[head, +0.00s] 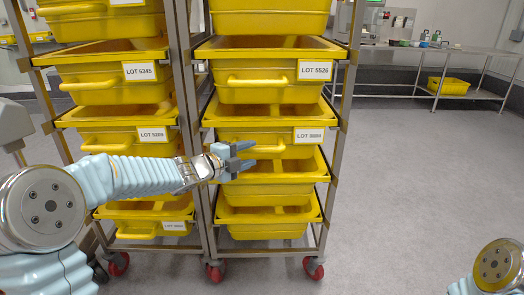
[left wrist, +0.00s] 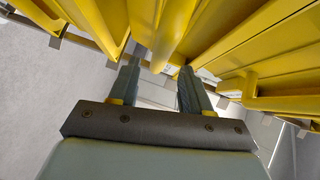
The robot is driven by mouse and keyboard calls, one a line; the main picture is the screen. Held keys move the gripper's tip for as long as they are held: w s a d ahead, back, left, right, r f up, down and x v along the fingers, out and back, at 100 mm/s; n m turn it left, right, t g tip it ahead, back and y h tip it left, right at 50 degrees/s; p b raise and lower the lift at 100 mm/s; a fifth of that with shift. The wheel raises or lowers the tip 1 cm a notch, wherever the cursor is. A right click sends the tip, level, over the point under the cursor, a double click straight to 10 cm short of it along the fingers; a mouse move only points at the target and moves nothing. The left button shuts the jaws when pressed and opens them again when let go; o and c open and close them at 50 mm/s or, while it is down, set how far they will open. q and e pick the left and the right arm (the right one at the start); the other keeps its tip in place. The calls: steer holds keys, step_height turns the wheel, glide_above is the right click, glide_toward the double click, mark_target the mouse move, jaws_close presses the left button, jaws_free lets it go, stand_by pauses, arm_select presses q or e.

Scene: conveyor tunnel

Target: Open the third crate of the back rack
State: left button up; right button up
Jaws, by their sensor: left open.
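Two racks of yellow crates stand side by side; I cannot tell which is the back one. In the right rack (head: 343,110), the crate labelled LOT 5526 (head: 275,90) sits above the crate labelled LOT 8888 (head: 285,115). My left gripper (head: 248,157) is open in front of this rack, its fingers pointing right, at the handle of the LOT 8888 crate. In the left wrist view, its two fingers (left wrist: 158,78) are apart, with a yellow bar (left wrist: 170,35) showing between and beyond their tips. Contact is unclear. My right gripper is out of view.
The left rack (head: 178,70) holds crates labelled LOT 6345 (head: 115,88) and LOT 5289 (head: 120,138). Red casters (head: 314,268) stand under the racks. A steel table (head: 440,48) with a yellow bin (head: 448,87) is at back right. Floor on the right is clear.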

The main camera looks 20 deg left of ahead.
mark_target(257, 151)
arm_select(q)
steer(key=x, duration=0.5)
steer(key=shift+w+d, duration=0.1)
steer(key=shift+w, duration=0.15)
jaws_close()
steer(key=shift+f, duration=0.1)
